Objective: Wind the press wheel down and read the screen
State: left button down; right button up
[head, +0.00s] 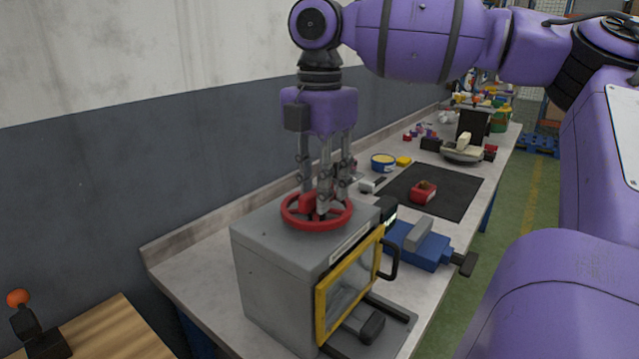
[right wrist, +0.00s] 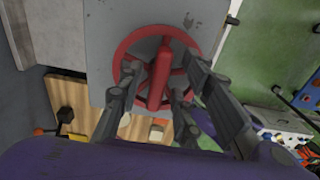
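The red press wheel (head: 290,212) lies flat on top of the grey press box (head: 268,270). My right gripper (head: 322,205) points down over the wheel, its fingertips at wheel level. In the right wrist view the wheel (right wrist: 121,52) has a thick red bar (right wrist: 160,75) across it. My right gripper's fingers (right wrist: 155,72) stand apart on both sides of this bar, with gaps visible; contact cannot be told. A small dark unit with a pale lit face (head: 390,214), possibly the screen, is behind the box, too small to read. My left gripper is not in view.
A yellow-framed window door (head: 350,285) with a black handle is on the box's front. A blue vise-like device (head: 420,248) stands close to its right. A black mat (head: 455,192) holds a red container (head: 424,191). The wall runs along the left.

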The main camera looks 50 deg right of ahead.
jog(key=c, duration=0.8)
grip_shut()
